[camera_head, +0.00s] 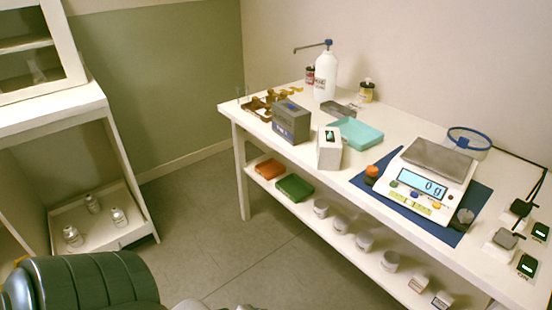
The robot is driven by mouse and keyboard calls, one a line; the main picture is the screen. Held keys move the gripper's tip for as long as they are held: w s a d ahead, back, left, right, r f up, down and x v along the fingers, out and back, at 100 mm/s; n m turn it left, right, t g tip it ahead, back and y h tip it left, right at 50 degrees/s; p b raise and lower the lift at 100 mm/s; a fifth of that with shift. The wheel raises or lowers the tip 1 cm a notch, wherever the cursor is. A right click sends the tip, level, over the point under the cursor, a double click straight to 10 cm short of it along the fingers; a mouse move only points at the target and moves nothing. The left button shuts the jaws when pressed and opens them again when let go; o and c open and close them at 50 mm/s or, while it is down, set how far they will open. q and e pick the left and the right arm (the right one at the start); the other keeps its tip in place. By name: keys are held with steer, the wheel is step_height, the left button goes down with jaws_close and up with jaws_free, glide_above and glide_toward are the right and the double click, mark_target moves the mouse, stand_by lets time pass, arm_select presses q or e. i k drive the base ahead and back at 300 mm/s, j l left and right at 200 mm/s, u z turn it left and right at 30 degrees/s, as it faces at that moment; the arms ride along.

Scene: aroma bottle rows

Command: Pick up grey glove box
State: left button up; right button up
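A dark grey box (291,122) with a bluish label on its front stands on the white table, left of its middle. A slot with a bit of blue shows on its top. It looks like the grey glove box. A smaller light grey-white box (329,150) stands just right of it, close beside it. Neither of my grippers is in the view. A dark ribbed part of my own body shows at the lower left, far from the box.
The lower shelf holds several jars. Floor (210,215) before the table's left end is clear.

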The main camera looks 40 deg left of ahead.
mark_target(292, 122)
steer(key=k+u, duration=0.1)
steer(key=u, duration=1.15)
steer(key=i+j+u, duration=0.1)
steer(key=i, duration=0.35)
